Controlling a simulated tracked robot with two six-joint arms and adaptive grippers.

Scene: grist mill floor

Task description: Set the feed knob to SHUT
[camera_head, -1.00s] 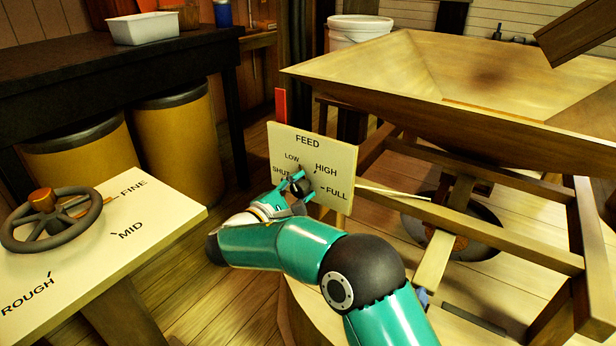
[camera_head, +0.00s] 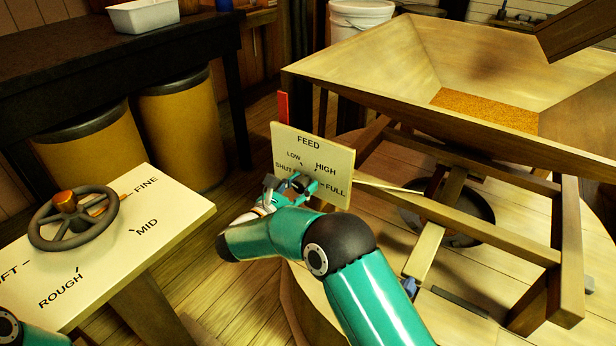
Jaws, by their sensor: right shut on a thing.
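The feed panel (camera_head: 340,163) is a pale upright board lettered FEED, with LOW, HIGH, SHUT and FULL around a dark feed knob (camera_head: 300,182). SHUT is on the left and FULL on the right. My right gripper (camera_head: 293,186) is at the panel, shut on the knob, with its fingers on either side. The fingers cover most of the knob, so I cannot tell which mark it points at. My left gripper is out of view; only a bit of my left arm shows at the lower left corner.
A wooden hopper (camera_head: 400,88) with grain (camera_head: 485,110) at its bottom stands on a frame behind the panel. A handwheel (camera_head: 72,220) sits on a lettered board (camera_head: 165,210) at left. Yellow drums (camera_head: 180,135) stand under a dark bench (camera_head: 100,65).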

